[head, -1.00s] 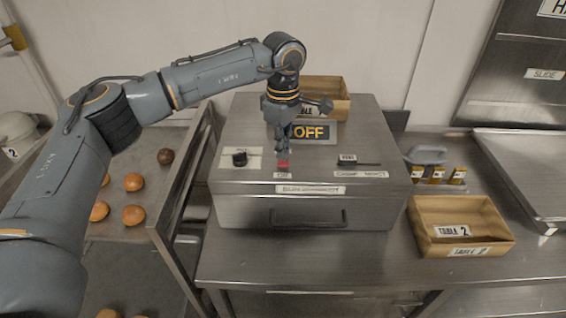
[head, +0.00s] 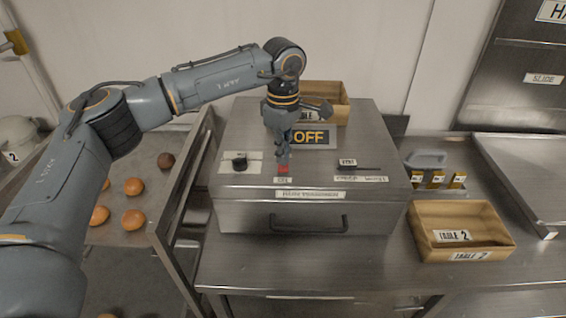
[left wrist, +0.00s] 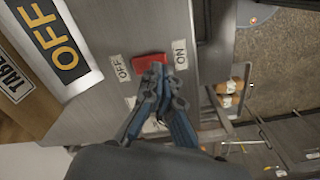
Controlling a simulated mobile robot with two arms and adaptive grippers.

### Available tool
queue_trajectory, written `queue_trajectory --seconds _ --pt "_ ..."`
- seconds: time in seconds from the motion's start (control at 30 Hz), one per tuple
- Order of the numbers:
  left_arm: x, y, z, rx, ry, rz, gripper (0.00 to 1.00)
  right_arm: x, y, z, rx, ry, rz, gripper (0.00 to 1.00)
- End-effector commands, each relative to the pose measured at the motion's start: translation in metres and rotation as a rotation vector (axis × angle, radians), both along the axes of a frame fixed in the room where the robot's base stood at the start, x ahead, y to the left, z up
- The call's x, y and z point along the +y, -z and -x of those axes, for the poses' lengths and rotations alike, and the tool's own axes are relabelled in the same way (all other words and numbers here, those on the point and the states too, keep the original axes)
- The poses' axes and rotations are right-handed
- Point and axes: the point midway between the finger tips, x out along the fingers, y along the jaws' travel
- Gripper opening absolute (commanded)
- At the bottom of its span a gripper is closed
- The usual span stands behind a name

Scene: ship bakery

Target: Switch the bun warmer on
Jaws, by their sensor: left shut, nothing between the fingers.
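The bun warmer (head: 300,220) is a steel box on the counter with a front handle, a black knob (head: 239,161) and a slider (head: 348,165) on top. Its red switch (head: 283,169) sits near the front edge of the top. An OFF sign (head: 311,138) stands behind it. My left gripper (head: 284,156) is shut and points down at the switch. In the left wrist view the red switch (left wrist: 149,64) lies between OFF and ON labels, with the shut fingertips (left wrist: 155,72) at its edge. Whether they touch it I cannot tell. My right gripper is not in view.
A wooden Table 2 crate (head: 425,243) stands right of the warmer, and another wooden crate (head: 339,105) stands behind the sign. A rack with buns (head: 133,219) is at the left. A tray (head: 520,180) lies at the far right.

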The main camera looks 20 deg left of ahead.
Motion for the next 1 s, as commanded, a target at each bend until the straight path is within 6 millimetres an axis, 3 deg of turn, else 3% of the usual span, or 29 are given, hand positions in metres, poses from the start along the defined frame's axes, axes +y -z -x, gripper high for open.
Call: queue_trajectory --seconds 1.0 --pt "0.0 0.01 0.0 0.0 0.0 0.0 0.0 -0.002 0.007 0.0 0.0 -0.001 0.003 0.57"
